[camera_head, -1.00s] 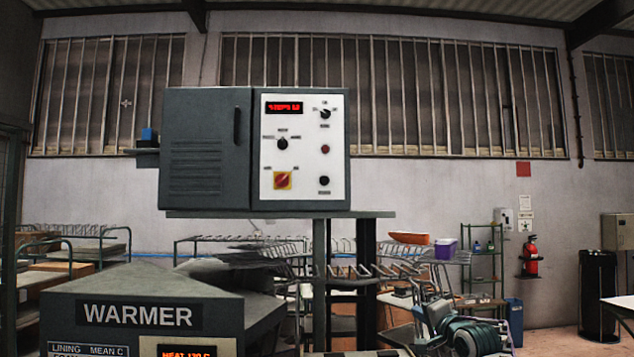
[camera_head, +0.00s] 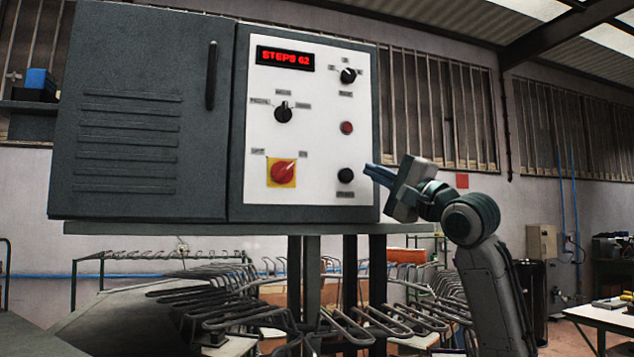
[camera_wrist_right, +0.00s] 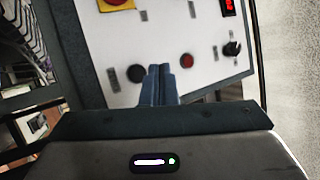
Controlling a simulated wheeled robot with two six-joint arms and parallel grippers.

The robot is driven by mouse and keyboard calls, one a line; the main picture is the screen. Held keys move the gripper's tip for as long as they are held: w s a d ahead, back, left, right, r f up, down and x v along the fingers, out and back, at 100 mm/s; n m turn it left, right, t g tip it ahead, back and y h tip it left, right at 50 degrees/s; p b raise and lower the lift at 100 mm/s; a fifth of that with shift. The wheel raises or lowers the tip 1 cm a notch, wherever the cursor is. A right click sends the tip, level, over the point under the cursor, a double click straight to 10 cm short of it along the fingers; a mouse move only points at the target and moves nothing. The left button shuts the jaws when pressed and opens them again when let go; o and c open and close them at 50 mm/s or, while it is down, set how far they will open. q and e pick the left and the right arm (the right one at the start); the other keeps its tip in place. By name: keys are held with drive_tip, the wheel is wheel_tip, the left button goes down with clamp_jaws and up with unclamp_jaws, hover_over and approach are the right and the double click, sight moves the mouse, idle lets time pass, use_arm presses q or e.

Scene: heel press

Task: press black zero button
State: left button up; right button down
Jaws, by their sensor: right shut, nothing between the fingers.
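The control box has a white panel (camera_head: 312,140). A round black button (camera_head: 345,175), which I take for the zero button, sits low on its right side; the small label under it is too small to read. In the wrist view the black button (camera_wrist_right: 137,73) appears just left of the fingertips. My right gripper (camera_head: 369,169) is shut and empty, its blue-grey fingers pointing at the panel just right of the button. In the wrist view the right gripper (camera_wrist_right: 160,69) hides a bit of panel beside the button; contact cannot be told. My left gripper is not in view.
A red button (camera_head: 347,128) sits above the black one, under a black knob (camera_head: 348,76). A second knob (camera_head: 284,114) and a red-and-yellow switch (camera_head: 282,172) are to the left. The display (camera_head: 285,58) reads STEPS 62. Wire racks (camera_head: 300,310) stand below.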

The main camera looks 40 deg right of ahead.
sight(347, 175)
drive_tip(key=w+d+p, duration=0.2)
drive_tip(key=w+p, duration=0.2)
drive_tip(key=w, duration=0.4)
drive_tip(key=shift+d+r, duration=0.25)
drive_tip(key=shift+r, duration=0.05)
idle(0.4)
idle(0.4)
idle(1.5)
drive_tip(key=shift+w+d, duration=0.1)
drive_tip(key=shift+w, duration=0.3)
